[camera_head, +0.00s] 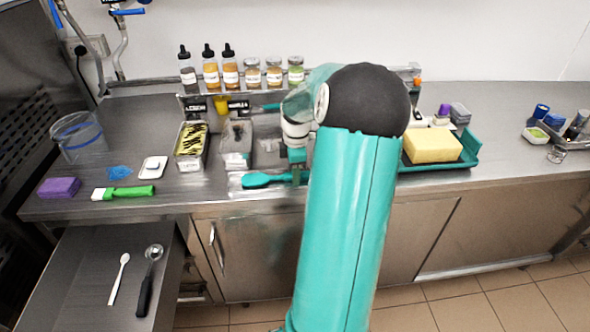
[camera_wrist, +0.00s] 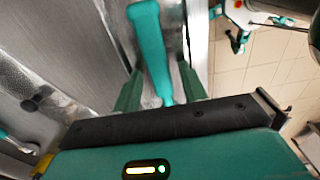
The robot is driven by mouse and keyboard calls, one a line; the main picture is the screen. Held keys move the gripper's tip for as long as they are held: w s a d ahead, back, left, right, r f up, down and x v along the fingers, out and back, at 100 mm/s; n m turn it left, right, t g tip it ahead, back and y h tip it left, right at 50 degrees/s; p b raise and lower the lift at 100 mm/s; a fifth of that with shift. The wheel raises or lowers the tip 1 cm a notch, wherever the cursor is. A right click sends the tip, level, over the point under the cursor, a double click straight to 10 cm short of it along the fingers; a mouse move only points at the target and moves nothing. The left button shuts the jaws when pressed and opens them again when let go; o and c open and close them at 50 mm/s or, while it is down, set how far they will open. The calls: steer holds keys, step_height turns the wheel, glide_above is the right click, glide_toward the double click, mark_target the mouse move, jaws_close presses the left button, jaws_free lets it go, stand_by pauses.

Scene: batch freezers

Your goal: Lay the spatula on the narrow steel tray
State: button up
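A teal spatula (camera_head: 258,181) lies at the front edge of the steel counter, over a narrow bright steel tray (camera_head: 240,192). My gripper (camera_head: 298,176) is at its right part, partly hidden by my arm. In the wrist view the spatula (camera_wrist: 152,48) runs between my two finger tips (camera_wrist: 160,75), with a gap on each side. The fingers look open. The steel tray (camera_wrist: 197,38) shows beside and under it. Whether the spatula touches the tray everywhere is hard to tell.
Behind stand steel pans, one with vanilla-like pods (camera_head: 191,145). A green-handled brush (camera_head: 125,192) and purple sponge (camera_head: 59,187) lie left. A teal tray (camera_head: 462,158) with a yellow block (camera_head: 432,145) stands right. A lower shelf holds a scoop (camera_head: 148,280) and a white spoon (camera_head: 119,278).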

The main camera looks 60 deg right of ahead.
step_height(320, 180, up, 12)
steer(key=shift+r, duration=0.2)
stand_by(0.5)
steer(key=w+a+r+m+t+h, duration=0.1)
steer(key=w+a+r+m, duration=0.15)
steer(key=a, duration=0.85)
steer(key=w+a+r+m+h, duration=0.1)
steer(key=a+r, duration=0.2)
steer(key=a, duration=0.9)
steer(key=s+a+m+t, duration=0.1)
steer(key=s+a, duration=0.2)
steer(key=a, duration=0.3)
steer(key=s+a+m+t+y, duration=0.1)
steer(key=s+a+m+t, duration=0.1)
steer(key=a, duration=0.5)
steer(key=s+a+f+m+t, duration=0.1)
steer(key=s+a, duration=0.4)
steer(key=a, duration=0.1)
steer(key=shift+a+m+y, duration=0.2)
steer(key=shift+m+y, duration=0.15)
steer(key=shift+y, duration=0.05)
